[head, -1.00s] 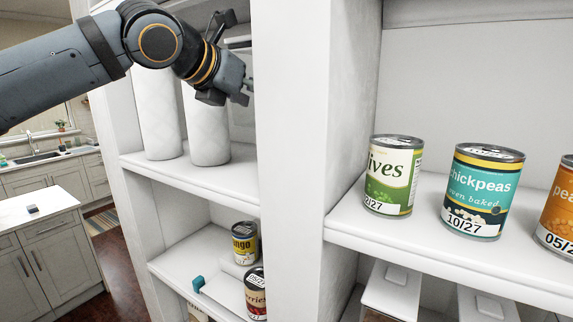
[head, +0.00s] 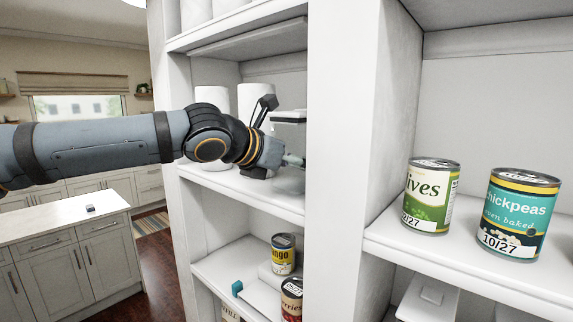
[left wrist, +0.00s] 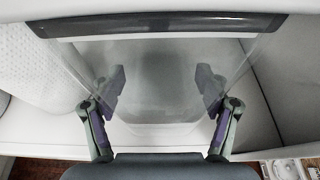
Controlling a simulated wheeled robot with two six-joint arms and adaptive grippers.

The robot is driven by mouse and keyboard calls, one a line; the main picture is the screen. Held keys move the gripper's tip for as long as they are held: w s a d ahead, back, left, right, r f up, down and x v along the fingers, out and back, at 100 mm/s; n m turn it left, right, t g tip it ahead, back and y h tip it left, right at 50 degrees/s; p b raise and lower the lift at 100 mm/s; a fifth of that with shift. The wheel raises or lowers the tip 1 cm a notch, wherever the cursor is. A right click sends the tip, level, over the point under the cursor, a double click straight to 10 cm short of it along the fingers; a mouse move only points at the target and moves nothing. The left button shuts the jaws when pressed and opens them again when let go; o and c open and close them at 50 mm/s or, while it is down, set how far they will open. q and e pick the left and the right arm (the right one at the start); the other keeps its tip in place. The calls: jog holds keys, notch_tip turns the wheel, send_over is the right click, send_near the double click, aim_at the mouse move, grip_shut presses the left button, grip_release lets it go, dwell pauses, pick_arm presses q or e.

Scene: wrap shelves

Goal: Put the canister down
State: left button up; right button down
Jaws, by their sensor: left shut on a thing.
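The clear canister (left wrist: 160,115) with a dark-rimmed lid fills the middle of the left wrist view. My left gripper (left wrist: 160,88) has a finger on each side of its body and is shut on it. In the head view the canister's grey lid (head: 288,117) shows above my left gripper (head: 292,161), at the middle shelf (head: 240,190) of the left bay. The upright post hides part of the canister. Its base is close to the shelf board; I cannot tell whether it touches. My right gripper is in neither view.
White paper rolls (head: 212,100) stand on the same shelf, left of the canister. Cans of mango (head: 283,254) and berries (head: 291,298) sit on the shelf below. Olives (head: 431,196) and chickpeas (head: 518,213) cans stand in the right bay.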

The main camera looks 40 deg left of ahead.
pick_arm(q)
jog(key=shift+w+a+f, duration=0.1)
jog(key=shift+a+f, duration=0.05)
jog(key=o, duration=1)
jog(key=shift+w+a+f, duration=0.2)
jog(key=shift+c, duration=0.2)
jog(key=shift+o, duration=1.1)
jog(key=shift+w+a, duration=0.1)
jog(key=shift+a, duration=0.05)
jog(key=shift+o, duration=0.8)
jog(key=shift+d+r, duration=0.1)
jog(key=shift+d, duration=0.15)
jog(key=shift+r, duration=0.1)
jog(key=shift+s+r, duration=0.15)
jog(key=shift+s, duration=0.15)
jog(key=b+v, duration=0.2)
jog(key=v, duration=0.9)
jog(key=shift+s, duration=0.25)
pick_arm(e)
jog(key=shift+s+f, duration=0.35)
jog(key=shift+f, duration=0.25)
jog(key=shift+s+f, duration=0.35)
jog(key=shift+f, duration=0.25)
